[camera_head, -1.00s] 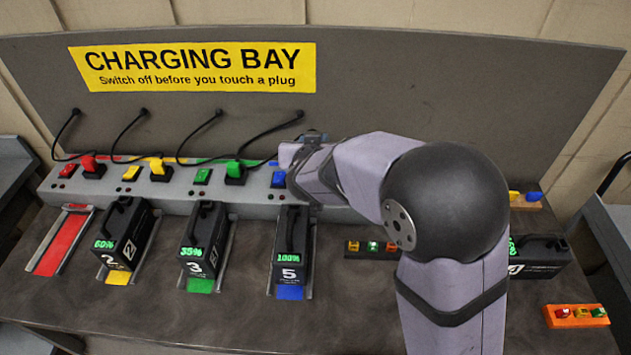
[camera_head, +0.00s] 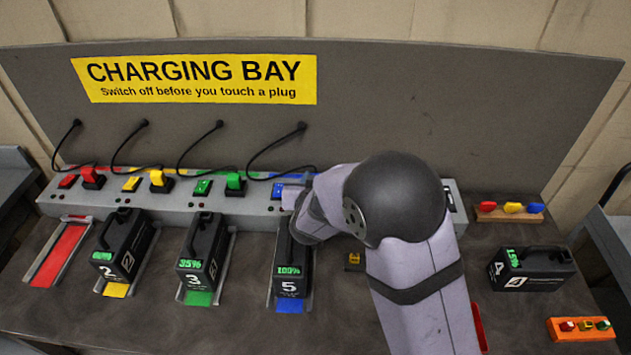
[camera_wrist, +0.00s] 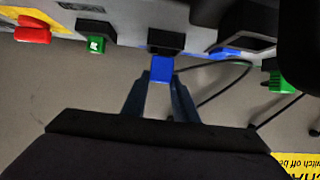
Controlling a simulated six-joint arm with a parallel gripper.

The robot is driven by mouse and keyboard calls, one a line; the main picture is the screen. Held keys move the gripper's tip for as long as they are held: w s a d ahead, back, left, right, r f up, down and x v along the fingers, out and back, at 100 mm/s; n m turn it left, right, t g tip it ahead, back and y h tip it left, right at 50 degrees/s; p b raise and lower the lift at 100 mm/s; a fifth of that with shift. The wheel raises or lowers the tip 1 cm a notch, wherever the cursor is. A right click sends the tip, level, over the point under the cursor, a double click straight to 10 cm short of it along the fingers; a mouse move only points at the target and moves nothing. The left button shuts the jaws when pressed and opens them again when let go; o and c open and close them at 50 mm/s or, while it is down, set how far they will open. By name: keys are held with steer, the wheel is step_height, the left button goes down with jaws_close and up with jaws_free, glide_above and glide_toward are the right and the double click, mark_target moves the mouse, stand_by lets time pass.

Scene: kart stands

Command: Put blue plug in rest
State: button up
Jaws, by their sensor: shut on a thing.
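The blue plug (camera_wrist: 160,69) is between the fingertips of my gripper (camera_wrist: 160,82) in the wrist view, and my gripper is shut on it. The plug's front end is at a dark block (camera_wrist: 165,42) on the grey console. I cannot tell whether it is seated or only touching. Another dark block (camera_wrist: 248,43), beside a blue strip, is to its right in that view. In the head view my arm hides the plug and fingertips. The blue switch (camera_head: 278,190) shows on the console, above the battery marked 5 (camera_head: 290,265).
Red (camera_head: 92,178), yellow (camera_head: 159,181) and green (camera_head: 235,184) plugs stand along the console with black cables. The red bay (camera_head: 60,255) is empty.

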steer(key=shift+f, duration=0.45)
steer(key=shift+f, duration=0.2)
steer(key=o, duration=1.1)
steer(key=shift+r, duration=0.25)
steer(key=v, duration=1.2)
steer(key=shift+f+b, duration=0.1)
steer(key=shift+b, duration=0.25)
